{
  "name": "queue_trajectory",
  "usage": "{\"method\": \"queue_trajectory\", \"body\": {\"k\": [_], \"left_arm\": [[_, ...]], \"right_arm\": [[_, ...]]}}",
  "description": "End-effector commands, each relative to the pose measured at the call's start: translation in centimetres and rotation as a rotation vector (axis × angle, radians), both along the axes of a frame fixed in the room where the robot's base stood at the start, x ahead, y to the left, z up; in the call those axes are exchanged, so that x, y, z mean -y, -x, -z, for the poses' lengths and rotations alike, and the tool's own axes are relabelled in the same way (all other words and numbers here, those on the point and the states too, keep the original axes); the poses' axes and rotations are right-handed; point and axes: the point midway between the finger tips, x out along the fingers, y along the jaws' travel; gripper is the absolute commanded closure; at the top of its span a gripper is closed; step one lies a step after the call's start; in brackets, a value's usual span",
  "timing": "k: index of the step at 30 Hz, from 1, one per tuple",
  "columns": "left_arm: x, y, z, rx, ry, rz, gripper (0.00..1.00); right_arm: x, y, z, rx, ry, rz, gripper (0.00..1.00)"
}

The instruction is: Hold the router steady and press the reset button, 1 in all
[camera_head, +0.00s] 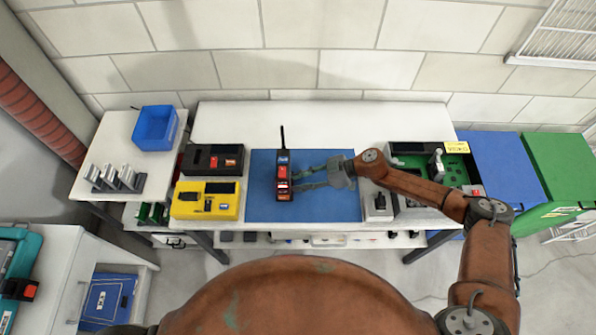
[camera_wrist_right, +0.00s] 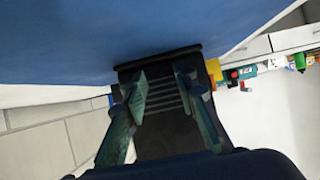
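The router (camera_head: 284,160) is a dark upright-looking box with a thin antenna and red patches on its front, on a blue mat (camera_head: 335,208). I cannot tell which patch is the reset button. My right gripper (camera_head: 299,180) reaches in from the right, its two fingers apart, with the tips at the router's right side. In the right wrist view the open fingers (camera_wrist_right: 160,86) are in front of the dark ridged router (camera_wrist_right: 165,145). I cannot tell whether they touch it. My left gripper is not in view.
A yellow device (camera_head: 190,210) and a black device (camera_head: 200,170) stand left of the mat. A grey switch box (camera_head: 378,213) and a green circuit board panel (camera_head: 418,165) stand right. A blue bin (camera_head: 155,128) is at the back left. The mat's right part is clear below my arm.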

Motion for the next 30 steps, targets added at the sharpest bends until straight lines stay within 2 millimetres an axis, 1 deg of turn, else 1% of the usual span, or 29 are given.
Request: {"method": "queue_trajectory", "body": {"k": [1,10,17,20,30], "left_arm": [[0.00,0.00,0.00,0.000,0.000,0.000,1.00],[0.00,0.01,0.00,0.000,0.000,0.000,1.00],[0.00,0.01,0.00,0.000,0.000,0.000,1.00],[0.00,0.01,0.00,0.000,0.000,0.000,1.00],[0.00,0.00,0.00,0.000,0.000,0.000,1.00]], "right_arm": [[0.00,0.02,-0.01,0.000,0.000,0.000,0.78],[0.03,-0.01,-0.01,0.000,0.000,0.000,0.99],[0.03,-0.02,-0.01,0.000,0.000,0.000,1.00],[0.03,-0.02,-0.01,0.000,0.000,0.000,0.95],[0.02,-0.03,-0.01,0.000,0.000,0.000,0.72]]}}
